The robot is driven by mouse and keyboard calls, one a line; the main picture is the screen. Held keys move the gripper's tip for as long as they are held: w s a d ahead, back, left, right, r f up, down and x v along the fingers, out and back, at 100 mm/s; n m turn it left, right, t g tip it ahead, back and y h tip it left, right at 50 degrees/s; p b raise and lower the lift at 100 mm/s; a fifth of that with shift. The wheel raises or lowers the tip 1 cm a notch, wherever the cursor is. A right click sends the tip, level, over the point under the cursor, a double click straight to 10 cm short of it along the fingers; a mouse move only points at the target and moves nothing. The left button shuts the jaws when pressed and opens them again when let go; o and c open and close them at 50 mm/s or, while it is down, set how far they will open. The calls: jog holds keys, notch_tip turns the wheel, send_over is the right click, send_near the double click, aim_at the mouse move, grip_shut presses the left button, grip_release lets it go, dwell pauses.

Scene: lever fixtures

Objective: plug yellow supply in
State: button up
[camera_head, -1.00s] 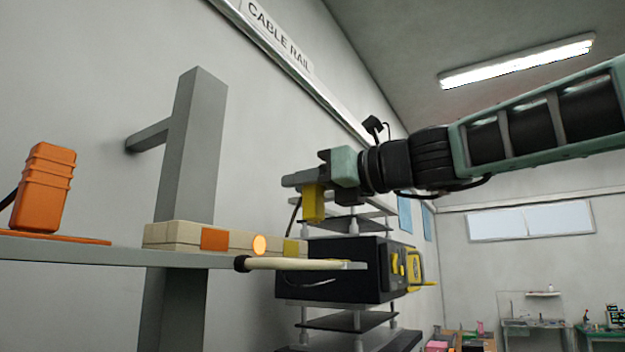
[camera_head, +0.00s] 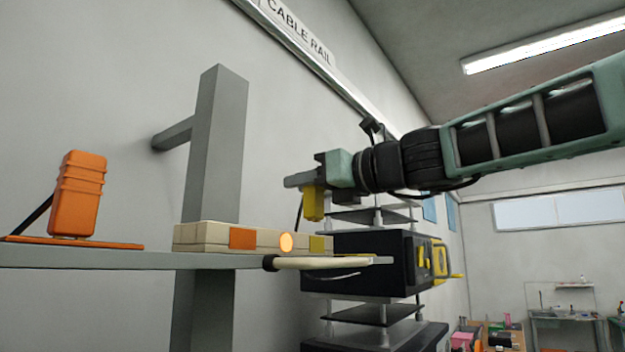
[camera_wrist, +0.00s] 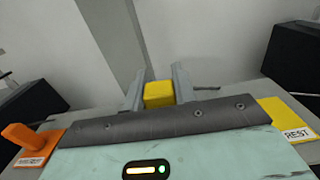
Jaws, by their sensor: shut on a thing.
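My gripper (camera_head: 300,182) is shut on the yellow plug (camera_head: 313,203), which hangs below the fingers with a dark cable behind it. In the wrist view the yellow plug (camera_wrist: 158,94) sits between my two grey fingers. A cream power strip (camera_head: 207,234) lies on the grey shelf, with an orange patch, a lit orange round light and a yellow patch (camera_head: 318,243) at its right end. In the head view the plug appears above the yellow patch, with a gap between them. How they line up in depth cannot be told.
An orange plug (camera_head: 77,193) stands upright on an orange pad at the shelf's left. A yellow pad (camera_wrist: 287,118) labelled REST shows in the wrist view. A grey post (camera_head: 217,150) rises behind the strip. A black unit (camera_head: 365,265) on a rack stands behind the shelf's right end.

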jog(key=shift+p+x, duration=0.35)
jog(key=shift+x, duration=1.1)
jog(key=shift+s+f+b, duration=0.1)
jog(key=shift+f+b, duration=1.7)
jog(key=shift+f, duration=0.1)
jog(key=shift+f+b, duration=0.3)
jog(key=o, duration=1.1)
jog(key=shift+c, duration=0.2)
jog(key=b+v, duration=0.6)
jog(key=v, duration=1.1)
jog(key=shift+s+d, duration=0.2)
